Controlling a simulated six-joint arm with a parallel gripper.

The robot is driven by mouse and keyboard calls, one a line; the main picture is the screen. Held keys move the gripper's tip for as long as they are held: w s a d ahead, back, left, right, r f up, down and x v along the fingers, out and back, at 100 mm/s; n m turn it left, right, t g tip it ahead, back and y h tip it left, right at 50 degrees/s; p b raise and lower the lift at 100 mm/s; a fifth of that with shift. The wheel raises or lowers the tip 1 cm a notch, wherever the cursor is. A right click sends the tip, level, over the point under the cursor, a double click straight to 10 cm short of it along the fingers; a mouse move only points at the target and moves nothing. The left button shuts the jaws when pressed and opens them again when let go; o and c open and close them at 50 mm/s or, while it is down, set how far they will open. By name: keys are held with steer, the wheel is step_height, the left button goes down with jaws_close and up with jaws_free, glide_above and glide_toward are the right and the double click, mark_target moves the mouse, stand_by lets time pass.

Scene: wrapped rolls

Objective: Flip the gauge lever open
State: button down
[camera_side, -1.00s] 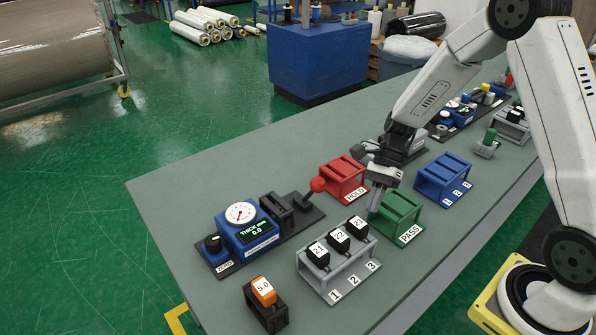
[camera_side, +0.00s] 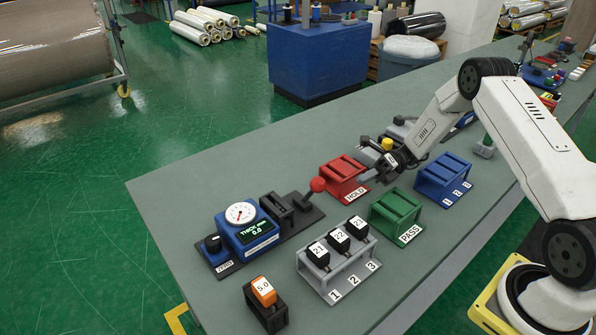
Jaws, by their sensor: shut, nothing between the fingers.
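The gauge is a blue box (camera_side: 247,228) with a white dial and a display reading THICK mm 0.0, on a dark base plate at the left. Its lever (camera_side: 309,194), a dark rod with a red ball knob (camera_side: 318,185), leans up and to the right at the plate's right end. My gripper (camera_side: 364,181) is shut and empty, pointing left and close to the front right of the red HOLD rack (camera_side: 344,173). It is right of the lever knob and apart from it. Whether it touches the rack is not clear.
In front of the gauge stand a grey rack (camera_side: 345,274) with black blocks 21, 22 and 23, and an orange 5.0 block (camera_side: 264,291) in a black holder. The green PASS rack (camera_side: 396,211) and a blue rack (camera_side: 443,178) stand right. The table's left rear is clear.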

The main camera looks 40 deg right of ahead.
steer(key=shift+w+d+f+m+t+y, duration=0.1)
steer(key=shift+d+m+t+y, duration=0.2)
steer(key=shift+d+m, duration=0.1)
steer(key=shift+a, duration=0.15)
steer(key=a, duration=0.9)
steer(key=shift+w+a+r, duration=0.2)
steer(key=shift+w+a, duration=0.2)
steer(key=shift+w+r+m, duration=0.45)
steer(key=shift+w+m, duration=0.05)
steer(key=shift+m, duration=0.1)
stand_by(0.5)
steer(key=w+r+m, duration=0.2)
steer(key=w+m, duration=0.3)
steer(key=w, duration=0.6)
steer(key=shift+w+r, duration=0.15)
stand_by(0.4)
steer(key=shift+w, duration=0.1)
